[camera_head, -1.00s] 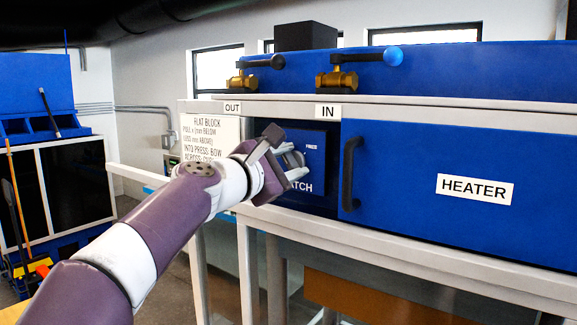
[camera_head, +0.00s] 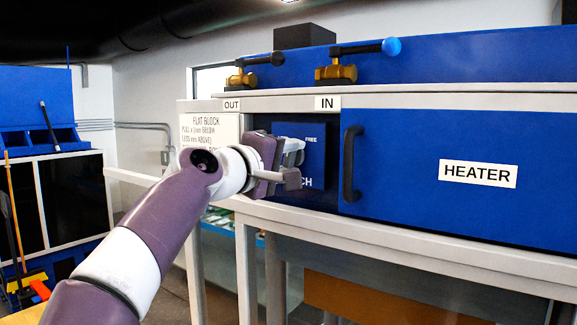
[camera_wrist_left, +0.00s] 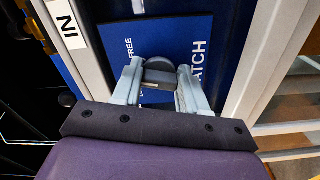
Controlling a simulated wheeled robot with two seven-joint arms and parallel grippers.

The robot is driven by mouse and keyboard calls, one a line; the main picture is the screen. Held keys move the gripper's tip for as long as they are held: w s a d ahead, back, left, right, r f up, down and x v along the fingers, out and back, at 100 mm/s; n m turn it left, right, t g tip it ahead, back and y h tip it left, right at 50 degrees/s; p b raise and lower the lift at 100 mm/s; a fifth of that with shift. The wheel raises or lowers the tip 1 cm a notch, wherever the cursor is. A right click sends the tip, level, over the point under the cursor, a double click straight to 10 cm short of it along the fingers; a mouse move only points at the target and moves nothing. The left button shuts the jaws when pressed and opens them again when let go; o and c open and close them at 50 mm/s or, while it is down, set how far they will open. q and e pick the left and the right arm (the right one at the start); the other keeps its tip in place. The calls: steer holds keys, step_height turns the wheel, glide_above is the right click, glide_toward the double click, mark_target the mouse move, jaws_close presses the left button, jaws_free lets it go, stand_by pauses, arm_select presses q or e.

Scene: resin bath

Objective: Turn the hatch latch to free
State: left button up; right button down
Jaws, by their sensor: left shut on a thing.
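The hatch (camera_head: 314,165) is a blue panel recessed left of the heater door, with a "FREE" mark at its upper part and a partly covered "HATCH" label. It also shows in the left wrist view (camera_wrist_left: 185,42), turned sideways. My left gripper (camera_head: 296,150) is in front of the hatch's left part. In the wrist view its two pale fingers (camera_wrist_left: 158,88) are shut on the dark latch knob (camera_wrist_left: 159,66), one on each side. The gripper hides the latch in the head view, and the latch's pointing direction cannot be told. My right gripper is not in view.
The blue heater door (camera_head: 450,165) with its black vertical handle (camera_head: 351,164) is close to the right of the gripper. Brass valves (camera_head: 336,73) sit above, over the "OUT" and "IN" labels. A white instruction sign (camera_head: 210,130) is behind the wrist.

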arm_select(q)
steer(key=m+b, duration=0.1)
steer(key=m, duration=0.2)
steer(key=shift+f, duration=0.1)
steer(key=shift+a+m, duration=0.1)
steer(key=shift+m, duration=1.1)
steer(key=shift+b, duration=0.3)
steer(key=shift+r+m, duration=0.25)
steer(key=shift+m, duration=0.15)
steer(key=o, duration=0.8)
steer(key=shift+o, duration=1.3)
steer(key=shift+f, duration=0.1)
steer(key=shift+w+f, duration=0.1)
steer(key=shift+w, duration=0.05)
